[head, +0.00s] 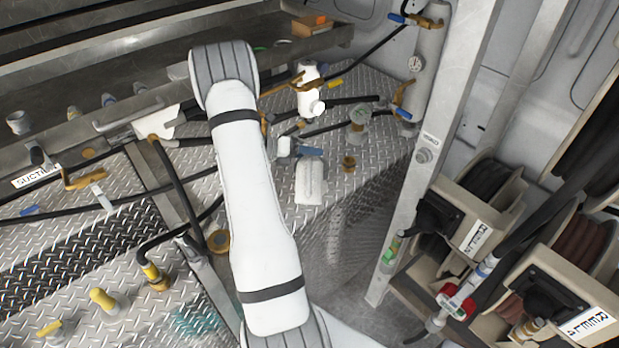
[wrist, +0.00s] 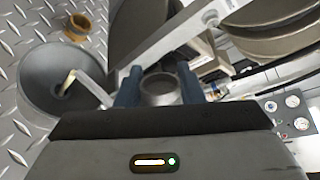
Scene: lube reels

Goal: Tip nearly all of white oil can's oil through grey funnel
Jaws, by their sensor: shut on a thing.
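In the wrist view my gripper (wrist: 159,78) has its dark blue fingers shut on both sides of a pale grey, round-ended body, which I take as the white oil can (wrist: 159,90). The grey funnel (wrist: 38,75) shows its wide dark bowl at the left, close beside the held can. A pale bar reaches from the can's side over the bowl, with a small yellowish streak at its end. I cannot tell whether the streak is flowing oil. The can's oil level is hidden. In the head view I cannot surely make out gripper, can or funnel around my arm.
A brass ring (wrist: 76,27) lies beyond the funnel on the diamond plate. A pale post (head: 424,150) and hose reels (head: 480,200) stand at the right. A pale block (head: 310,183) sits right of my arm. Hoses and valves crowd the back.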

